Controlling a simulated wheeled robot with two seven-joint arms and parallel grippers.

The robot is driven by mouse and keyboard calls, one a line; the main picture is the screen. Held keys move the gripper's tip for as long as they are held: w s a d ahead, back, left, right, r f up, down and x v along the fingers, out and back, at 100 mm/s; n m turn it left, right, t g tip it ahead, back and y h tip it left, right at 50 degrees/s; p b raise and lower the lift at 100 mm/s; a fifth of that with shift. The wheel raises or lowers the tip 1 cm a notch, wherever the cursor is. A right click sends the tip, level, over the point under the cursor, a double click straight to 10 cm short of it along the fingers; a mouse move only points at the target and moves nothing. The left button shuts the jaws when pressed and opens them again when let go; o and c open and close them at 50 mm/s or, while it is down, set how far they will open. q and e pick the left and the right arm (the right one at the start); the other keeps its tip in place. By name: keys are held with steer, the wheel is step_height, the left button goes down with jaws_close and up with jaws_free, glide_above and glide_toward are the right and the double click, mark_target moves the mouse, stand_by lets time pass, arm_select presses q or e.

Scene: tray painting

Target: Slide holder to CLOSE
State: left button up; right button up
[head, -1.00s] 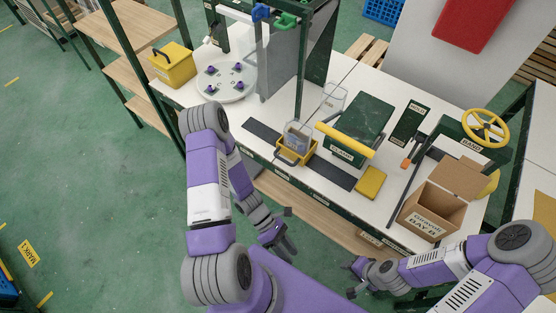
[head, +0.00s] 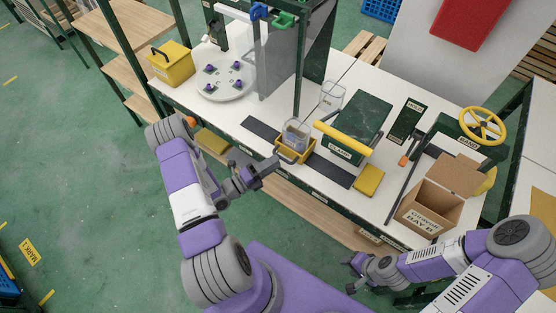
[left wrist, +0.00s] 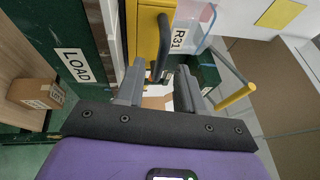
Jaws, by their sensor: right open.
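The yellow holder (head: 308,154) sits on a dark rail (head: 333,171) along the front of the white bench, with a clear container (head: 295,133) in it. My left gripper (head: 272,165) is just in front of and to the left of the holder. In the left wrist view the holder (left wrist: 147,40) is straight ahead, with its dark handle (left wrist: 159,50) beyond and between my open fingers (left wrist: 160,80). I cannot tell whether they touch it. My right gripper (head: 352,272) is open and empty, low before the bench. No CLOSE label is readable.
A green press (head: 362,120) with a yellow bar stands right of the holder, with a yellow pad (head: 369,180) nearby. A cardboard box (head: 430,208) is further right. A round white plate (head: 226,88) and yellow bin (head: 172,65) are at left. A LOAD label (left wrist: 72,65) marks the bench front.

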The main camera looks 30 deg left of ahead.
arm_select(q)
steer(key=x, duration=0.2)
steer(key=shift+w+d+r, duration=0.1)
steer(key=shift+w, duration=0.15)
jaws_close()
